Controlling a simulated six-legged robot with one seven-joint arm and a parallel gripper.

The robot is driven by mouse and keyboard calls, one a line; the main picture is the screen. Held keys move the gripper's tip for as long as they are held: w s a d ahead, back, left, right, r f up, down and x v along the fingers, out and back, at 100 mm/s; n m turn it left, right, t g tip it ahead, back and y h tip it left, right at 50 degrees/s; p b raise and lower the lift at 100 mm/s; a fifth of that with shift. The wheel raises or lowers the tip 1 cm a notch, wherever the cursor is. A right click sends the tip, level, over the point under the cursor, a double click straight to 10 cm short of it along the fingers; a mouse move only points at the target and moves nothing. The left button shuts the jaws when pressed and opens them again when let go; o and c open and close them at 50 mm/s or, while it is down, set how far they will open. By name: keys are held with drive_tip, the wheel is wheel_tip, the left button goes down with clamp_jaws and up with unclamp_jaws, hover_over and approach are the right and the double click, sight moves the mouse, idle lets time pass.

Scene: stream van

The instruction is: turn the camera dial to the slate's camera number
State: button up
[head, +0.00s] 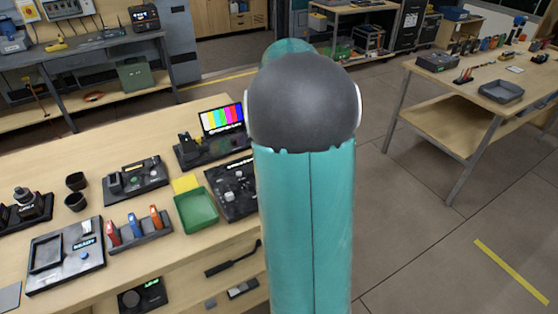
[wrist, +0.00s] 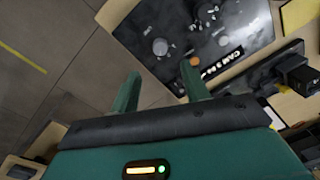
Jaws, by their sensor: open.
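A dark panel (wrist: 215,30) with a white label strip that appears to begin "CAM" lies below my gripper in the wrist view. It carries a round grey knob (wrist: 159,46), an orange spot and several small raised parts. Which part is the camera dial I cannot tell for sure. The panel (head: 228,205) also shows in the head view, partly hidden behind my arm. My gripper (wrist: 161,82) is open and empty, its fingers apart and pointing at the panel's near edge. I cannot make out the slate or its number.
A screen with colour bars (head: 222,118) stands behind the panel. A green tray (head: 203,225) and yellow pad (head: 185,184) lie to its left. A rack (head: 148,238) with coloured pieces and a "READY" box (head: 50,270) stand farther left. Open floor is right of the bench.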

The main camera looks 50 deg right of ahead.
wheel_tip(320, 180, up, 5)
idle(0.5)
drive_tip(key=s+a+r+n+t, duration=0.1)
drive_tip(key=a+r+n, duration=0.15)
drive_tip(key=a, duration=0.75)
drive_tip(key=s+a+r+n+t, duration=0.1)
drive_tip(key=a+r+n, duration=0.15)
drive_tip(key=a, duration=0.65)
drive_tip(key=s+a+f+n+t, duration=0.1)
drive_tip(key=s+a+n, duration=0.1)
drive_tip(key=s+a, duration=0.2)
drive_tip(key=s+a+n+t, duration=0.1)
drive_tip(key=s+a, duration=0.4)
drive_tip(key=a, duration=0.6)
drive_tip(key=shift+s+f+n+t, duration=0.3)
drive_tip(key=shift+f+n+t, duration=0.1)
drive_tip(key=shift+t, duration=0.2)
